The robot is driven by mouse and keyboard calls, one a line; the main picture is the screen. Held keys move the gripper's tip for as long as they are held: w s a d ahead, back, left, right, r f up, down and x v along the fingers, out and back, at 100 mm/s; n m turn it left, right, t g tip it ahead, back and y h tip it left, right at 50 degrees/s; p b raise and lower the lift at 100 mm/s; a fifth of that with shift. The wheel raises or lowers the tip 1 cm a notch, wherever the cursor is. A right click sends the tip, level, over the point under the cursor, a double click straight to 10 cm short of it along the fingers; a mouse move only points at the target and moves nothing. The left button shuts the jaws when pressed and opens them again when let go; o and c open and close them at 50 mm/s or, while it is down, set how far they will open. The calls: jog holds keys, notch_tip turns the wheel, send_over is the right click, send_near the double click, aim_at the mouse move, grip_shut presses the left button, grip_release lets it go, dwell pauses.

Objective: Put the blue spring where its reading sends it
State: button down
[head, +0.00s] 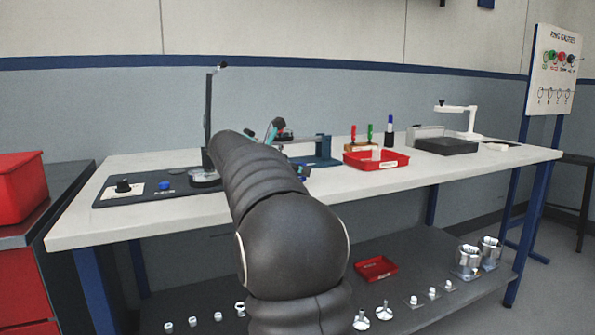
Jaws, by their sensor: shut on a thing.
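My dark arm (275,235) rises from the bottom middle and reaches over the bench, and its own links hide its far end. I cannot make out my gripper's fingertips or what is between them. I see no piece that is clearly the blue spring. A small blue round piece (165,186) sits on the black base plate (135,202) at the bench's left, beside a white panel with a black knob (123,186). A black upright post (208,115) with a round grey foot (204,178) stands at the plate's right, partly behind my arm.
On the white bench (440,165) are a teal stand (322,153), a red tray (363,163), a block with coloured handles (361,145) and a dark pad (446,146). A red bin (18,190) stands left. The lower shelf (425,250) holds several metal parts and a small red tray (376,268).

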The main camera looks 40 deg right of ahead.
jog(key=shift+f, duration=0.1)
jog(key=c, duration=0.9)
grip_release()
jog(key=p+v, duration=0.1)
jog(key=v, duration=1.1)
